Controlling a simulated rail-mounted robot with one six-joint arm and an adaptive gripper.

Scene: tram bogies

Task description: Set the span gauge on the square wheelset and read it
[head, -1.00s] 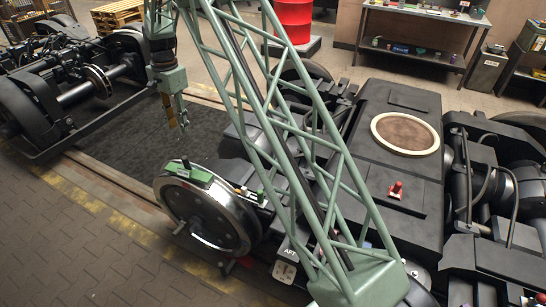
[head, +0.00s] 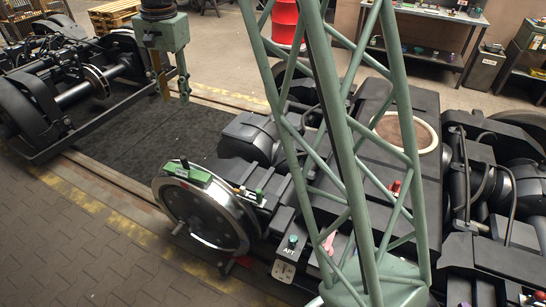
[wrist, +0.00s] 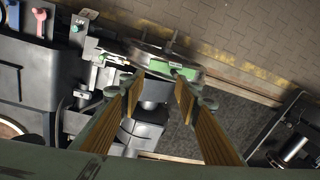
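A green bar-shaped piece with a dark upright knob, seemingly the span gauge (head: 188,173), sits on top of the near wheel's rim. The wheel (head: 205,215) has a bright rim and a dark face. The green piece also shows in the wrist view (wrist: 180,72), just beyond my fingertips. My gripper (head: 174,94) hangs above and behind the wheel in the head view, apart from the gauge. In the wrist view my gripper (wrist: 160,88) has its two yellow-padded fingers spread with nothing between them. Whether the gauge is seated squarely, and any reading, cannot be told.
A dark bogie frame with a round-topped housing (head: 400,130) fills the right. A panel marked AFT (head: 290,250) stands beside the wheel. Another bogie (head: 60,90) is at the left. A dark mat (head: 130,135) between them is clear. A workbench (head: 430,20) stands behind.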

